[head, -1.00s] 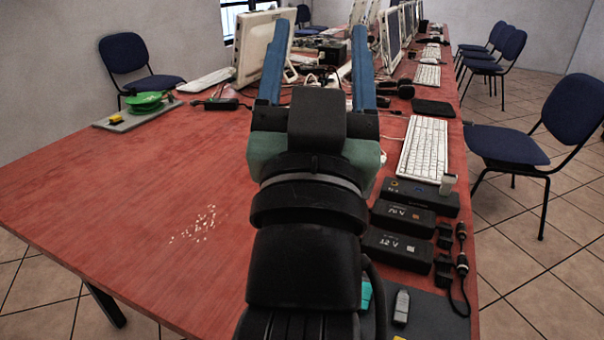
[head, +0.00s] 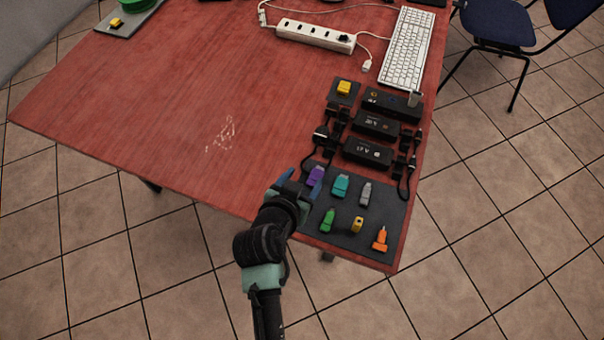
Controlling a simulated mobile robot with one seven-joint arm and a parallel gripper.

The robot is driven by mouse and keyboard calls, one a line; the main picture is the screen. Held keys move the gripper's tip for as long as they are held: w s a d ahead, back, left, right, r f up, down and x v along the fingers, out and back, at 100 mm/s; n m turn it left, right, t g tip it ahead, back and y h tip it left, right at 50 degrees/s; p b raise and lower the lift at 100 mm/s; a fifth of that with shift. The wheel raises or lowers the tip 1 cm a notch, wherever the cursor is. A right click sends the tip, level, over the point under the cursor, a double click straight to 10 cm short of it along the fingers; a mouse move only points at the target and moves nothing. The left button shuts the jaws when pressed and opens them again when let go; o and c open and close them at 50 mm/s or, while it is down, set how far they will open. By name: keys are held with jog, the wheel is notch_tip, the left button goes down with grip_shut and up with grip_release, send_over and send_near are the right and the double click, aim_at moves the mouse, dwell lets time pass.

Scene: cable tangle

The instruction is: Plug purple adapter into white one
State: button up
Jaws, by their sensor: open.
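The purple adapter (head: 316,175) lies at the upper left corner of a dark mat (head: 345,215) on the table's near right part. My gripper (head: 300,180) is open, low over the mat's left edge, with one blue finger close beside the purple adapter. Whether they touch cannot be told, and the adapter's lower end is partly hidden. A pale grey-white adapter (head: 365,193) lies at the mat's upper right. Which of these is the white one is unclear.
Teal (head: 340,185), green (head: 328,221), yellow (head: 357,225) and orange (head: 380,239) adapters lie on the mat. Black boxes (head: 367,152) and dark cables (head: 408,170) stand behind it. A white power strip (head: 315,34) and keyboard (head: 407,50) lie farther back. The table's left is mostly clear.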

aim_at(316, 177)
jog(key=shift+s+f+g+p, duration=0.25)
jog(key=shift+s+f, duration=0.05)
jog(key=shift+s, duration=0.35)
jog(key=shift+s+f+g+p, duration=0.25)
jog(key=shift+s, duration=0.35)
jog(key=shift+s+f, duration=0.1)
jog(key=shift+f, duration=0.2)
jog(key=b+x, duration=0.5)
jog(key=x, duration=0.1)
jog(key=shift+d+f, duration=0.15)
jog(key=shift+b+x, duration=0.95)
jog(key=shift+x, duration=0.4)
grip_shut()
jog(key=shift+r, duration=0.25)
